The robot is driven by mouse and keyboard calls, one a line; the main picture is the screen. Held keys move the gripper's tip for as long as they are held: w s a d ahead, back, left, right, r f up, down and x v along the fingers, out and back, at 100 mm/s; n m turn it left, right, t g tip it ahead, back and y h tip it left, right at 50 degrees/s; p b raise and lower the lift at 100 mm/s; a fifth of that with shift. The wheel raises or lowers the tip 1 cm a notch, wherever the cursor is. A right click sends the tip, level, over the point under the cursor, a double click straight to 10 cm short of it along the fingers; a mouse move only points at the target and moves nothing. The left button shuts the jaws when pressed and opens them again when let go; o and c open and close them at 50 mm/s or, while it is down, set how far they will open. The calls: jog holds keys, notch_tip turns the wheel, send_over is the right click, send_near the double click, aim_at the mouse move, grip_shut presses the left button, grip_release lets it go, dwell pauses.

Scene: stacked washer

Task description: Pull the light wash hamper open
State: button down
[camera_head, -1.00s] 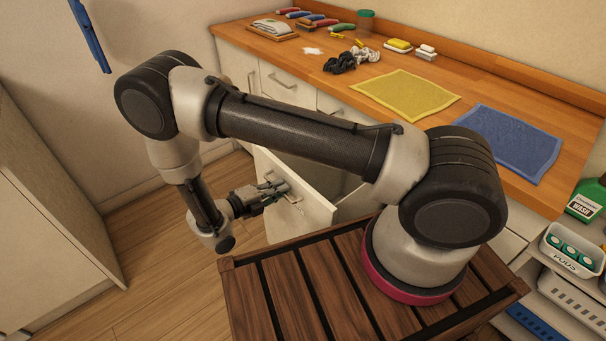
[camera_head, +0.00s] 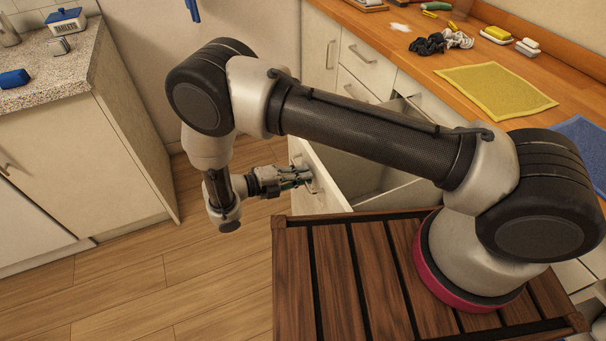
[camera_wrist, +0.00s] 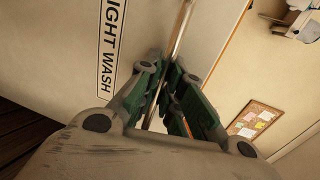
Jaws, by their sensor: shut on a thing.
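The light wash hamper (camera_head: 328,184) is a pale pull-out front under the wooden counter, standing out from the cabinet row with its inside showing behind it. In the wrist view its front (camera_wrist: 60,45) carries a label (camera_wrist: 109,45) of which "IGHT WASH" is readable. My gripper (camera_head: 304,175) is at the hamper's front, shut on its bar handle (camera_wrist: 178,32). In the wrist view the green-padded fingers (camera_wrist: 172,92) close around the handle. My arm hides part of the hamper's opening.
A wooden counter (camera_head: 400,22) holds a yellow mat (camera_head: 495,90), a blue mat (camera_head: 590,140), dark and pale cloths and soap. A speckled worktop (camera_head: 50,70) with cabinets stands at left. Wooden floor (camera_head: 170,270) is clear between. A corkboard (camera_wrist: 255,118) hangs on the wall.

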jog(key=c, duration=1.6)
grip_release()
jog(key=shift+o, duration=0.2)
jog(key=shift+a, duration=0.1)
jog(key=v, duration=1.1)
jog(key=shift+s+a, duration=0.15)
jog(key=shift+a, duration=0.25)
jog(key=shift+r, duration=0.1)
